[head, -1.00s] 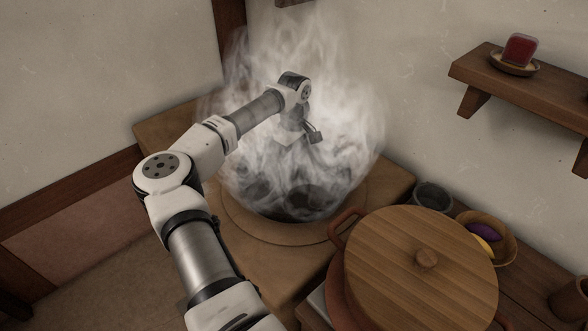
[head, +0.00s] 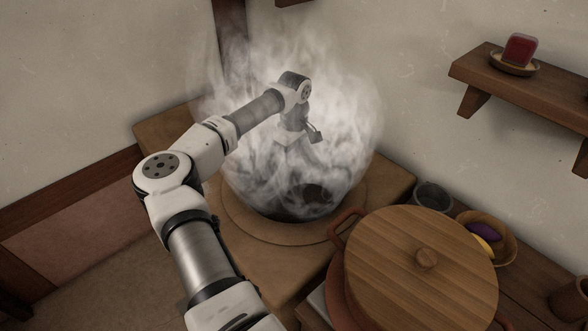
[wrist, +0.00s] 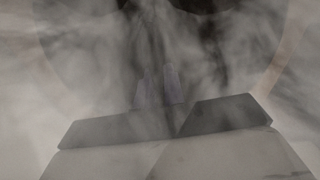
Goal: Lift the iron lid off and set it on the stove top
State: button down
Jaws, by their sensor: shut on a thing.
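The iron lid (head: 314,193) shows only as a dark, steam-veiled shape within the round stove opening in the head view. In the wrist view, a broad dark round shape lies beyond the fingers. My gripper (wrist: 160,88) points down into the steam, its fingers close together over the dark shape and shut on the lid. The grip point itself is blurred by steam. I cannot tell how far the lid is raised. The stove top (head: 262,257) is tan, with a raised ring around the opening.
A large pot with a wooden lid (head: 415,275) stands at the front right, close to the stove edge. Behind it are a dark bowl (head: 433,195) and a basket (head: 503,240) with purple and yellow things. A wall shelf (head: 490,78) is at upper right. The stove's front corner is bare.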

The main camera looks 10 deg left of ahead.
jog(key=shift+w+r, duration=0.1)
jog(key=shift+r, duration=0.05)
dwell(0.3)
jog(key=shift+r, duration=0.65)
notch_tip(320, 180, up, 18)
jog(key=b, duration=0.1)
jog(key=s+d+f+n, duration=0.1)
jog(key=s+d+n, duration=0.3)
jog(key=d+n, duration=0.4)
jog(key=s+d+f+n, duration=0.2)
jog(key=s+d+n, duration=0.2)
jog(key=d+n, duration=0.4)
jog(key=shift+d+f, duration=0.2)
jog(key=shift+d, duration=0.15)
